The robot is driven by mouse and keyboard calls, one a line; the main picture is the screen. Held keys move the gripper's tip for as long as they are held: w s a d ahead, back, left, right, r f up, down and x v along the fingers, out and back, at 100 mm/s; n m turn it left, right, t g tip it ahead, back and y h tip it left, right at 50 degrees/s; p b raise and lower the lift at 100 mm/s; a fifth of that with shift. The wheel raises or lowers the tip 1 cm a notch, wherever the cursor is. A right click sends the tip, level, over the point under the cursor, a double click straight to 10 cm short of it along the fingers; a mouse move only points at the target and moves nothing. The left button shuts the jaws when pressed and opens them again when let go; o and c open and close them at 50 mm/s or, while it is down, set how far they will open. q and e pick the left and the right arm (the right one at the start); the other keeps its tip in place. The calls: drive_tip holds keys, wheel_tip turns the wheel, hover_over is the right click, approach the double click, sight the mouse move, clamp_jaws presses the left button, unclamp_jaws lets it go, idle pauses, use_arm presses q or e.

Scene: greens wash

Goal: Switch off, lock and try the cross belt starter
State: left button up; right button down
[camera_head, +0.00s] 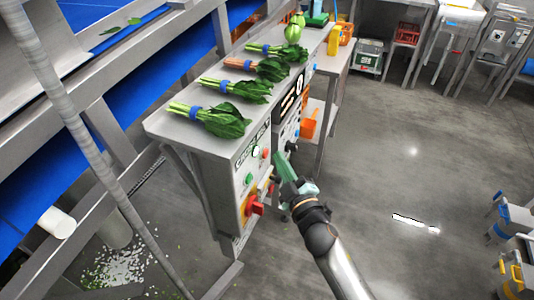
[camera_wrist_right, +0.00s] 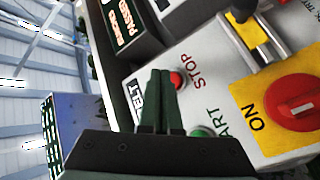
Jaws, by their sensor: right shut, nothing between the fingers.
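The cross belt starter (camera_head: 240,190) is a pale panel on the front of the steel cabinet. In the right wrist view it has a red STOP button (camera_wrist_right: 178,79), a green START button (camera_wrist_right: 203,132) partly covered by my fingers, and a red rotary switch handle (camera_wrist_right: 300,102) on a yellow plate marked ON. The handle also shows in the head view (camera_head: 256,208). A yellow piece with a dark part (camera_wrist_right: 256,38), perhaps a padlock, is at the top. My right gripper (camera_wrist_right: 160,72) is shut and empty beside STOP; contact cannot be told. My left gripper is out of view.
Bunches of leafy greens (camera_head: 222,120) with blue bands lie on the cabinet top. Another control panel (camera_head: 288,105) adjoins the starter. A blue belt (camera_head: 130,90) with steel frame is at left. The floor (camera_head: 400,160) at right is open.

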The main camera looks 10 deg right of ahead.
drive_tip(key=shift+a, duration=0.1)
idle(0.7)
drive_tip(key=shift+w+a, duration=0.25)
drive_tip(key=shift+a, duration=0.05)
drive_tip(key=shift+w+a, duration=0.25)
drive_tip(key=shift+a, duration=0.1)
idle(1.0)
drive_tip(key=shift+s+d, duration=0.5)
drive_tip(key=shift+d, duration=0.2)
drive_tip(key=s+d, duration=0.1)
drive_tip(key=s+d+p, duration=0.1)
drive_tip(key=d, duration=0.2)
drive_tip(key=shift+s+d, duration=0.1)
drive_tip(key=shift+s, duration=0.3)
